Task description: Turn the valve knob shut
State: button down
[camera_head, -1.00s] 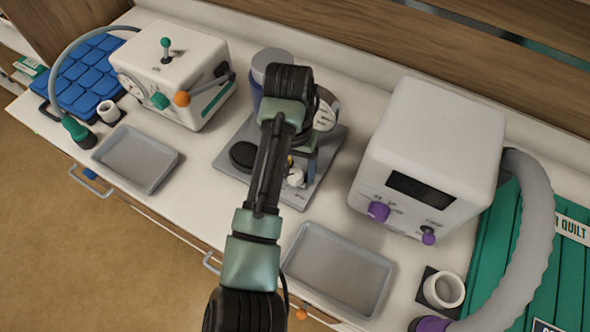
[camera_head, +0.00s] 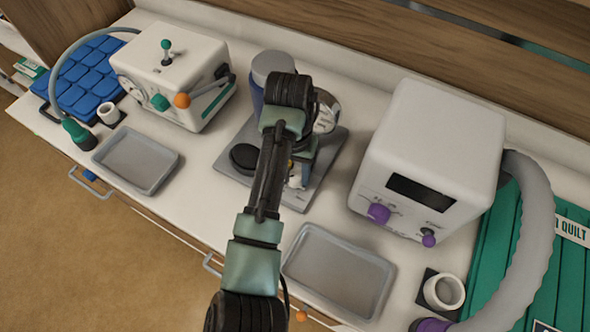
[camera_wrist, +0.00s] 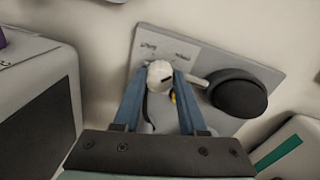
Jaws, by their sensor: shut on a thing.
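The valve knob (camera_wrist: 160,73) is white with a dark mark on its face. It sits on a grey base plate (camera_wrist: 205,56) with small printed labels, shown in the wrist view. My gripper (camera_wrist: 168,76) has its two blue-grey fingers on either side of the knob, shut on it. In the head view my arm covers most of the stand; only a small white part of the knob (camera_head: 295,182) shows beside a finger. The plate's edge (camera_head: 290,203) shows below it.
A black round part (camera_wrist: 240,93) lies on the plate close to the fingers. A white box with purple knobs (camera_head: 435,150) stands to the right, and a white box with a green lever (camera_head: 175,75) to the left. Grey trays (camera_head: 338,272) (camera_head: 136,160) lie in front.

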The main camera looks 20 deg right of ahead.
jog(key=shift+r+n+p, duration=0.1)
jog(key=shift+n+p, duration=0.2)
jog(key=shift+p, duration=0.15)
jog(key=n+p, duration=0.2)
jog(key=p, duration=0.1)
jog(key=shift+s+r+n, duration=0.1)
jog(key=shift+r+n, duration=0.05)
jog(key=shift+n, duration=0.25)
jog(key=n+p, duration=0.4)
jog(key=n, duration=0.1)
jog(key=n+p, duration=0.2)
jog(key=n, duration=0.3)
jog(key=shift+p, duration=0.35)
jog(key=shift+f+n+t+p, duration=0.15)
jog(key=shift+n+p, duration=0.2)
jog(key=shift+n, duration=0.8)
jog(key=shift+f+n+t+p, duration=0.15)
jog(key=shift+n+p, duration=0.2)
jog(key=shift+n, duration=0.8)
jog(key=shift+r, duration=0.1)
jog(key=shift+c, duration=2.3)
grip_release()
